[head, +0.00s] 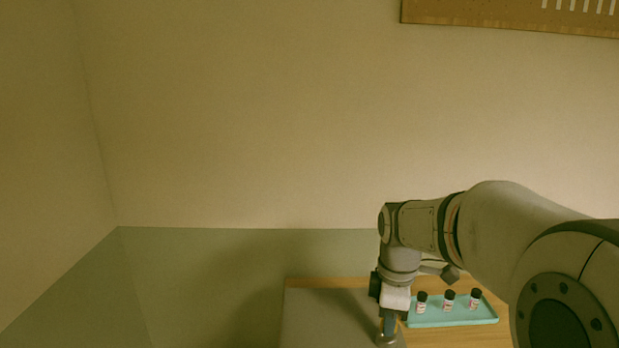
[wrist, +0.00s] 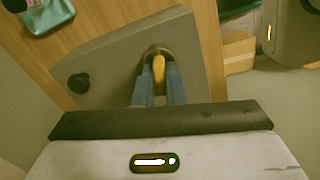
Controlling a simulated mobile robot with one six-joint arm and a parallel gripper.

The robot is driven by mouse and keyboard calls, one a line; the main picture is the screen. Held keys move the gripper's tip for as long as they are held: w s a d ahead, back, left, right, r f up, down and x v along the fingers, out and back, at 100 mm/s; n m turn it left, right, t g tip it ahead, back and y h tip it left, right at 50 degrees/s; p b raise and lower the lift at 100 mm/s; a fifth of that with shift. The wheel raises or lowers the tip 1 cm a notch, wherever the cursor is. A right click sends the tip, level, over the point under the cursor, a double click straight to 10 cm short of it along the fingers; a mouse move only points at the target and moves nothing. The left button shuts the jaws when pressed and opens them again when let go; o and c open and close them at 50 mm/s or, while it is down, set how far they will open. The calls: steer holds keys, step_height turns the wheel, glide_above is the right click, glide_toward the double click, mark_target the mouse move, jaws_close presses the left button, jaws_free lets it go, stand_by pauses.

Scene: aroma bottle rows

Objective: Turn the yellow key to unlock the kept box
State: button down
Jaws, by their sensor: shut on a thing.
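The yellow key (wrist: 159,68) stands in a round dark recess on the top of the grey box (wrist: 112,62) in the wrist view. My gripper (wrist: 158,82) has its two blue-grey fingers on either side of the key and is shut on it. How far the key is turned I cannot tell. In the head view the grey box (head: 320,318) sits at the bottom of the picture. My gripper (head: 388,338) points down over its right side there, and the key is hidden.
A teal tray (head: 450,322) with several small dark-capped bottles lies right of the box on the wooden table (head: 300,283). A dark round knob (wrist: 78,83) is on the box top. A cardboard-coloured block (wrist: 238,50) shows beyond the table edge.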

steer(key=m, duration=0.7)
steer(key=shift+m, duration=0.4)
steer(key=m, duration=0.7)
steer(key=shift+p, duration=0.3)
steer(key=c, duration=1.9)
jaws_free()
steer(key=o, duration=0.4)
steer(key=shift+r, duration=0.1)
step_height(320, 180, up, 7)
steer(key=p, duration=0.5)
